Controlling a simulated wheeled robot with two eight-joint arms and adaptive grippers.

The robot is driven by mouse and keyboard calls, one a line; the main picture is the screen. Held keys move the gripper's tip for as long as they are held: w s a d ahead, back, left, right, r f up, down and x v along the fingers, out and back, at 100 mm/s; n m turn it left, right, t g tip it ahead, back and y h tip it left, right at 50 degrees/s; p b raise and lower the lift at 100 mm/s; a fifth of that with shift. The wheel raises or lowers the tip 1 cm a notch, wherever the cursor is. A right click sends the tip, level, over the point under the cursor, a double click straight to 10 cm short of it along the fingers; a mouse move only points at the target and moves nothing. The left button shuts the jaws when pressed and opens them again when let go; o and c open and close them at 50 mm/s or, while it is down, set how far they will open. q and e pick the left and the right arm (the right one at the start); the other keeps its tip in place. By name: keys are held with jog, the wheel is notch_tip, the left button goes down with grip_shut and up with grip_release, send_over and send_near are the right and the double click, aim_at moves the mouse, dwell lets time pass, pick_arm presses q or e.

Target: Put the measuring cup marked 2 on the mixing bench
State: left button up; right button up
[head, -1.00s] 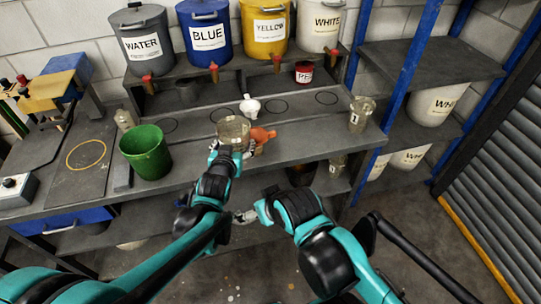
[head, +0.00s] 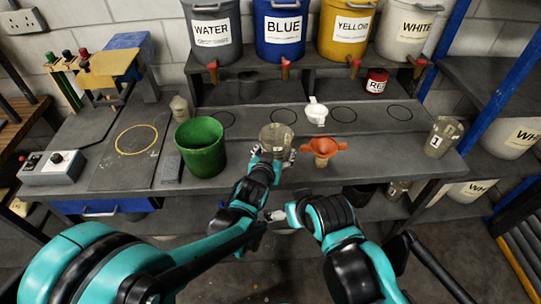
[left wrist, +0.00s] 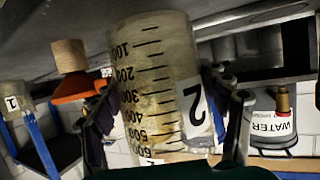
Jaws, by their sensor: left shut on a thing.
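The clear measuring cup marked 2 (head: 276,138) is in my left gripper (head: 271,158), at the front of the mixing bench (head: 250,174). In the left wrist view the cup (left wrist: 155,85) shows its scale and a white label with 2, between the shut fingers (left wrist: 160,125). The cup's base is close to the grey bench surface; I cannot tell whether they touch. A similar cup marked 1 (head: 440,138) stands at the bench's right end. My right gripper (head: 272,215) is low in front of the bench, its jaws unclear.
A green bucket (head: 202,147) stands left of the held cup, an orange funnel (head: 323,150) close to its right. A white funnel-like piece (head: 316,112) sits behind, among drawn rings.

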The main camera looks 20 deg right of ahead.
pick_arm(q)
notch_tip(320, 180, down, 3)
jog(key=shift+d+b, duration=0.1)
jog(key=shift+b, duration=0.6)
jog(key=shift+w, duration=0.25)
jog(key=shift+s+r, duration=0.2)
jog(key=shift+s, duration=0.05)
jog(key=shift+f, duration=0.2)
jog(key=o, duration=1.6)
jog(key=shift+w, duration=0.1)
pick_arm(e)
jog(key=shift+s+x, duration=0.25)
jog(key=shift+x, duration=0.9)
jog(key=shift+f, duration=0.1)
